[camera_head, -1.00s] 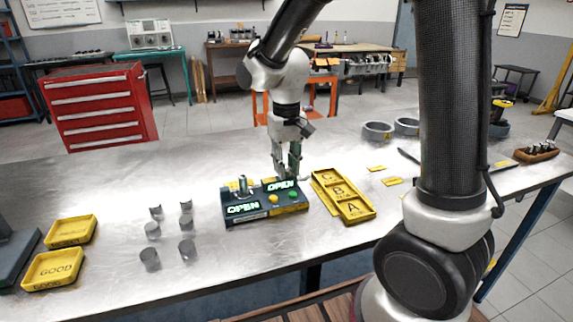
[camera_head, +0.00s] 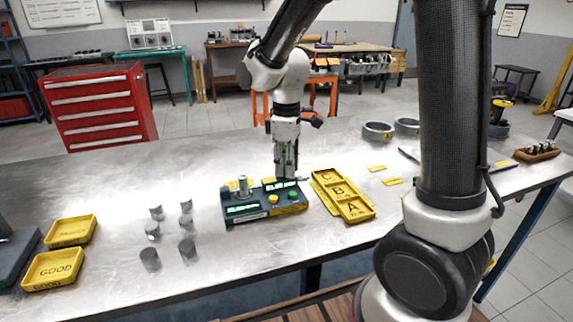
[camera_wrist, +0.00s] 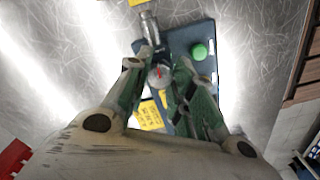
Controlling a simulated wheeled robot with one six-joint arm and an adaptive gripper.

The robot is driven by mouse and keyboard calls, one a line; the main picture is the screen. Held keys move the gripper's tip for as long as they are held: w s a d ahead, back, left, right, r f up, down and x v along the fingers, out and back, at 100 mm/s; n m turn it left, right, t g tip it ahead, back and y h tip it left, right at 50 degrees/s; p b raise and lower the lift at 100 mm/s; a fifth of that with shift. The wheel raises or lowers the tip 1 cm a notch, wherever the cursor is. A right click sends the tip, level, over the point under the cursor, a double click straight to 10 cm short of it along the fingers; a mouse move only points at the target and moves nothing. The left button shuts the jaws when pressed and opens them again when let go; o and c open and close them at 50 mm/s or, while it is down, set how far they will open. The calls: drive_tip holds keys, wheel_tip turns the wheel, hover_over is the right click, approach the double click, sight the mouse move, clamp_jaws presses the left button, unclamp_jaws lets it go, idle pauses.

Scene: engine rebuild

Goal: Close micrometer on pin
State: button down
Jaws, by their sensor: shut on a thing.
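The micrometer (camera_head: 265,208) is a dark blue box on the metal table with two lit displays and yellow and green buttons. A grey pin (camera_head: 243,184) stands upright at its left end. The displays show small green readings that I cannot make out. My gripper (camera_head: 286,172) points down over the box's back right part. In the wrist view, my gripper (camera_wrist: 159,66) has its green fingers shut on a round grey knob (camera_wrist: 158,78) with a red mark. A metal cylinder (camera_wrist: 150,28) shows just beyond the knob, and the green button (camera_wrist: 199,52) lies to the right.
Several grey pins (camera_head: 150,259) stand left of the micrometer. Two yellow trays (camera_head: 55,268) sit farther left; the nearer reads GOOD. A yellow tray marked C, B, A (camera_head: 345,194) lies close on the right. Grey rings (camera_head: 378,131) are at the back right.

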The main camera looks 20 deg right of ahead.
drive_tip(key=shift+n, duration=0.6)
drive_tip(key=c, duration=1.2)
unclamp_jaws()
wheel_tip(320, 180, up, 12)
drive_tip(key=shift+r, duration=0.1)
